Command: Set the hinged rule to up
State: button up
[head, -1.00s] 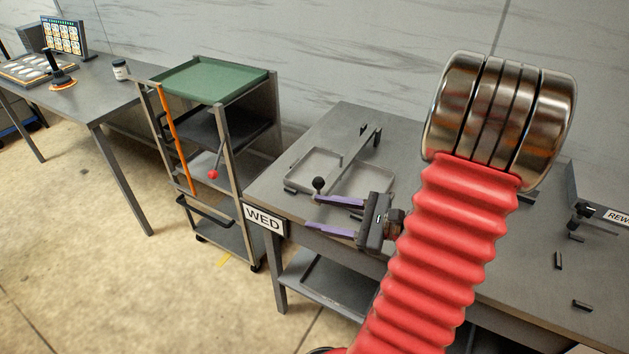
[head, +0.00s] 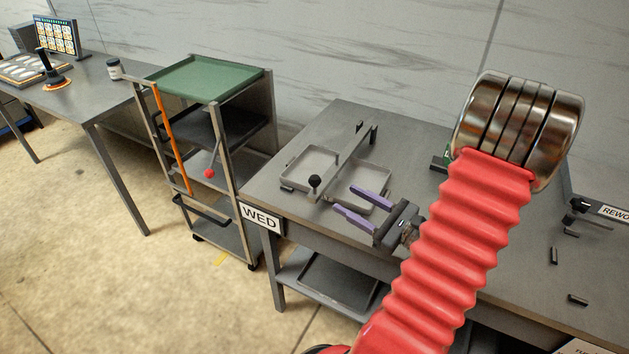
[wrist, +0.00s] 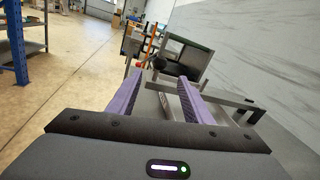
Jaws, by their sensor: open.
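The hinged rule (head: 341,158) is a thin grey bar lying low across a shallow grey tray (head: 288,184) on the bench. Its near end carries a black ball knob (head: 315,181), and its far end meets an upright bracket (head: 374,133). My gripper (head: 355,201), with purple fingers, is open and empty to the right of the knob, over the tray's near right part. The fingers point toward the knob but are apart from it. In the wrist view the knob (wrist: 159,63) shows beyond and between the fingertips (wrist: 158,84).
The grey bench (head: 410,158) bears a WED label (head: 260,218) at its near left corner. A cart (head: 233,165) with a green tray top (head: 205,78) stands to the left. Small dark pieces (head: 554,256) lie on the bench at right.

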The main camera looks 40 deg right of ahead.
aim_at(314, 181)
jog(key=w, duration=0.4)
jog(key=w+a, duration=0.1)
jog(key=w, duration=0.7)
jog(key=shift+w+a, duration=0.15)
jog(key=shift+a, duration=0.25)
jog(key=shift+c, duration=0.5)
grip_shut()
